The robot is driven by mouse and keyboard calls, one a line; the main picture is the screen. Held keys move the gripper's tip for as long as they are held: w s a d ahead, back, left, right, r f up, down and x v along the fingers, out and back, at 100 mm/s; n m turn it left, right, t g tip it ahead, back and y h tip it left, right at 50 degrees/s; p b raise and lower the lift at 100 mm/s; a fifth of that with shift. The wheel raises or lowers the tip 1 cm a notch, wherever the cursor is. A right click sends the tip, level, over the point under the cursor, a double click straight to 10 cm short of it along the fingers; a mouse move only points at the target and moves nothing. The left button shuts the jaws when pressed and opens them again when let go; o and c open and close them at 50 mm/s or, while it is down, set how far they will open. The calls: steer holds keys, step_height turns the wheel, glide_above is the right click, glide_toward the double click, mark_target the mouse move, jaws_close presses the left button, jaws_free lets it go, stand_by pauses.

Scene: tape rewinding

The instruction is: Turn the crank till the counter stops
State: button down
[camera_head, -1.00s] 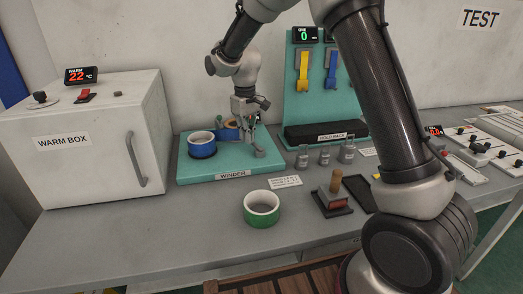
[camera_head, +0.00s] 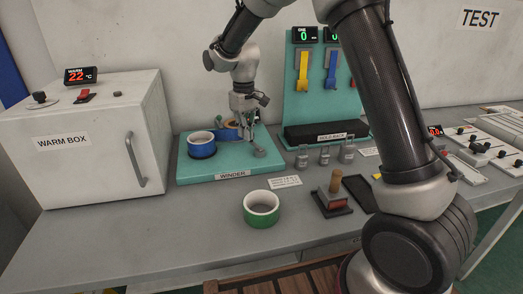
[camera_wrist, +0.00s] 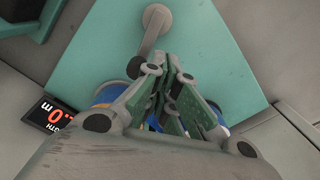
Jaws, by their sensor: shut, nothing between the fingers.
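The teal winder base (camera_head: 200,178) stands on the bench. Its grey crank (camera_head: 259,152) lies at the right of the base. In the wrist view my gripper (camera_wrist: 168,62) points toward the hub. The counter (camera_wrist: 56,116) shows red digits, partly cut off.
A white warm box (camera_head: 95,150) stands at the left. A green tape roll (camera_head: 261,218) lies on the bench in front. A teal hold rack (camera_head: 300,100) stands behind, with several small metal weights (camera_head: 325,156) before it. A stamp (camera_head: 334,195) lies to the right.

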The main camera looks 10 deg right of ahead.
step_height(320, 180, up, 9)
steer(key=shift+f, duration=0.2)
stand_by(0.6)
steer(key=s+d+r+m+t, duration=0.1)
steer(key=s+d+r+m, duration=0.1)
steer(key=s+d, duration=0.5)
steer(key=s+d+r+m+t, duration=0.2)
steer(key=s+d, duration=0.6)
steer(key=s, duration=0.7)
steer(key=s+d+r+m+t, duration=0.1)
steer(key=s+d+r+m, duration=0.1)
steer(key=s+d, duration=0.6)
steer(key=s, duration=0.2)
steer(key=shift+s+r, duration=0.3)
steer(key=shift+s, duration=0.1)
steer(key=shift+a, duration=0.1)
